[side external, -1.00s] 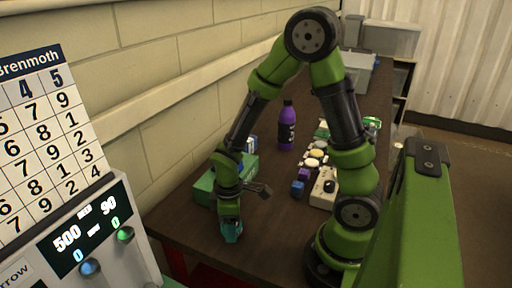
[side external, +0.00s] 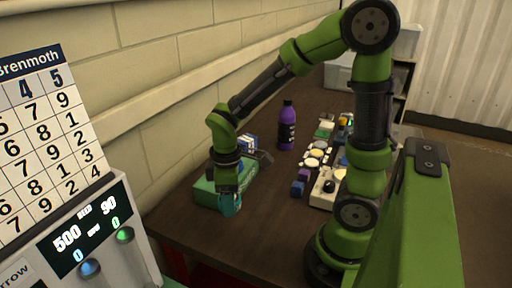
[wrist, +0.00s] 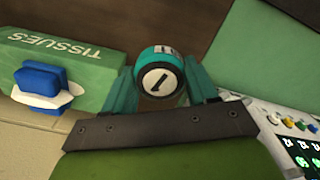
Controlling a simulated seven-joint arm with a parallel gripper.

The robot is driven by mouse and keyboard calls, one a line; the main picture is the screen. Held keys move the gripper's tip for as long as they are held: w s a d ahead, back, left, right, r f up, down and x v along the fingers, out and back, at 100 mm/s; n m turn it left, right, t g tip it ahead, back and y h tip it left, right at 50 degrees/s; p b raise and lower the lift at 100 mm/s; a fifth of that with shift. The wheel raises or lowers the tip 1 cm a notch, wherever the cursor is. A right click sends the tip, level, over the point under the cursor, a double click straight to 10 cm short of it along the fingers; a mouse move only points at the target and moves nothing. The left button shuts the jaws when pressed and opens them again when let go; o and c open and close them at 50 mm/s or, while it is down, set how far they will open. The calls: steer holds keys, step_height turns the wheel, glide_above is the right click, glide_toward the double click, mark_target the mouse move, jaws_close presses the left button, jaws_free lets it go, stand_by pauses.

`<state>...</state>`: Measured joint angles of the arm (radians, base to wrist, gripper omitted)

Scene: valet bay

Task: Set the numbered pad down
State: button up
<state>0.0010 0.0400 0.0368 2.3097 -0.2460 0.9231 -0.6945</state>
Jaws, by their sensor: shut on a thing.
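The numbered pad (wrist: 158,80) is a short round thing with a teal rim and a white face bearing a black mark, seen in the wrist view. My gripper (wrist: 161,88) is shut on it, with one teal finger at each side. In the side external view my gripper (side external: 230,205) points down in front of the green tissue box. The pad is hard to tell from the teal fingers there. I cannot tell whether the pad touches the table (side external: 262,222).
The green tissue box (wrist: 85,62) is close on the left in the wrist view; it also shows in the side external view (side external: 207,194). A purple bottle (side external: 287,128) stands farther back. Several small items lie right of it. The table front is bare.

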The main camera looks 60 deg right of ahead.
step_height(320, 180, up, 7)
steer(key=shift+f, duration=0.1)
steer(key=w+d+m, duration=0.4)
steer(key=d+m, duration=0.3)
steer(key=d, duration=0.7)
steer(key=m, duration=0.8)
glide_above(277, 167)
step_height(277, 167, down, 11)
steer(key=shift+f, duration=2.25)
steer(key=shift+f, duration=0.1)
steer(key=o, duration=1)
